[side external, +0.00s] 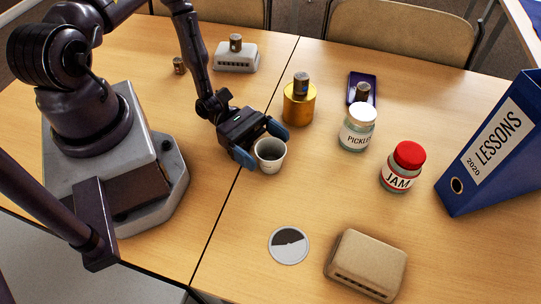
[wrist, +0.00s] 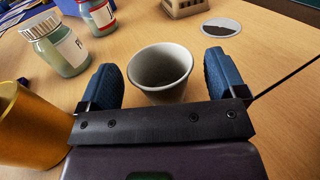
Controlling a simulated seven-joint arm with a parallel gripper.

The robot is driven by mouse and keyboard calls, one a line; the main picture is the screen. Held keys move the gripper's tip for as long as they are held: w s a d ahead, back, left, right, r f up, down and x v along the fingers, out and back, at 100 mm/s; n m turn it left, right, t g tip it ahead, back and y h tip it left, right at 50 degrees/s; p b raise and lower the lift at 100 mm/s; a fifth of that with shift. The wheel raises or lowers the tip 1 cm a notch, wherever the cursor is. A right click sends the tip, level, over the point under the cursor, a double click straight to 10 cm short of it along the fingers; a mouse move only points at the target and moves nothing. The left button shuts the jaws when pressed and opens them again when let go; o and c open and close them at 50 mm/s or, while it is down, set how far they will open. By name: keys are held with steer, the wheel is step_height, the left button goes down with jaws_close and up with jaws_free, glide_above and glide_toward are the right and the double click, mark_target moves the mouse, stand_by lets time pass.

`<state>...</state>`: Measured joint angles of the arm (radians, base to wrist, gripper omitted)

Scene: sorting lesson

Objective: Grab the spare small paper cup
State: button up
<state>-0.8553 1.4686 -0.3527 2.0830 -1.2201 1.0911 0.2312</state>
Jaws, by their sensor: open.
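A small white paper cup (side external: 270,155) stands upright and empty on the table, near the seam between two tables. My gripper (side external: 258,145) is open, low at the table, with its blue fingers on either side of the cup. In the wrist view the cup (wrist: 160,72) sits between the two fingertips of my gripper (wrist: 163,75), with small gaps showing on both sides.
A gold cylinder (side external: 299,107) with a small can on top stands close behind the cup. A pickle jar (side external: 357,130), a jam jar (side external: 403,170) and a blue binder (side external: 490,150) stand to the right. A round disc (side external: 288,245) and a beige box (side external: 366,264) lie in front.

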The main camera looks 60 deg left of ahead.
steer(key=shift+x, duration=0.95)
steer(key=shift+c, duration=0.2)
steer(key=c, duration=0.9)
steer(key=shift+c, duration=0.2)
